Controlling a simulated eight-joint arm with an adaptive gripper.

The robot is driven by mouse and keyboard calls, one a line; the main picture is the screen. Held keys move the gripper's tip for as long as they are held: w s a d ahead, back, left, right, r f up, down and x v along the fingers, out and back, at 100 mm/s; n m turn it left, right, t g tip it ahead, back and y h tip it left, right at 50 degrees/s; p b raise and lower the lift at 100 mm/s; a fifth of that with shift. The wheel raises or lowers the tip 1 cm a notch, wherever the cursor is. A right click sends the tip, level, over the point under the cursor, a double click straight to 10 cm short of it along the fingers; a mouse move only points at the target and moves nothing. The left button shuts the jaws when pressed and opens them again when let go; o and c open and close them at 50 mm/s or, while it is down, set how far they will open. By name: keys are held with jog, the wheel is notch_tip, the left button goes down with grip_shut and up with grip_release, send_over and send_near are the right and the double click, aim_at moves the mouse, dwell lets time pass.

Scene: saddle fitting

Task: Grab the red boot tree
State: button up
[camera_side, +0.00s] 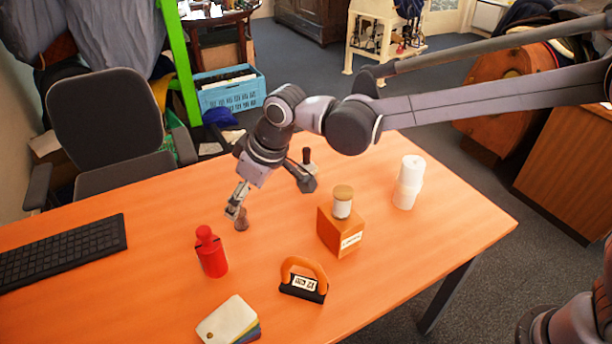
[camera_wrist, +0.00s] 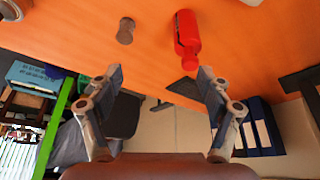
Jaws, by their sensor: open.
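The red boot tree (camera_side: 211,252) stands upright on the orange table, left of centre in the side view. It has a narrow neck and a rounded top. In the wrist view the red boot tree (camera_wrist: 187,38) shows at the top, beyond the fingertips and right of the middle between them. My gripper (camera_side: 236,207) is above the table, up and to the right of the boot tree in the side view. In the wrist view my gripper (camera_wrist: 160,74) has its two fingers wide apart, with nothing between them. It is not touching the boot tree.
A small brown piece (camera_side: 242,221) stands close to my fingertips. An orange box (camera_side: 338,236) bearing a jar (camera_side: 342,201), an orange-handled black block (camera_side: 303,281), a stack of cards (camera_side: 229,323), white cups (camera_side: 408,182) and a keyboard (camera_side: 60,252) are on the table.

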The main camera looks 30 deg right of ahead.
jog(key=n, duration=0.1)
send_near(211, 241)
jog(key=f, duration=0.2)
jog(key=x, duration=0.5)
jog(key=shift+w+a+f, duration=0.2)
jog(key=shift+w+a, duration=0.1)
jog(key=shift+a, duration=0.15)
jog(key=shift+x, duration=2.65)
jog(key=shift+d, duration=0.1)
jog(key=shift+c, duration=0.3)
jog(key=c, duration=1.3)
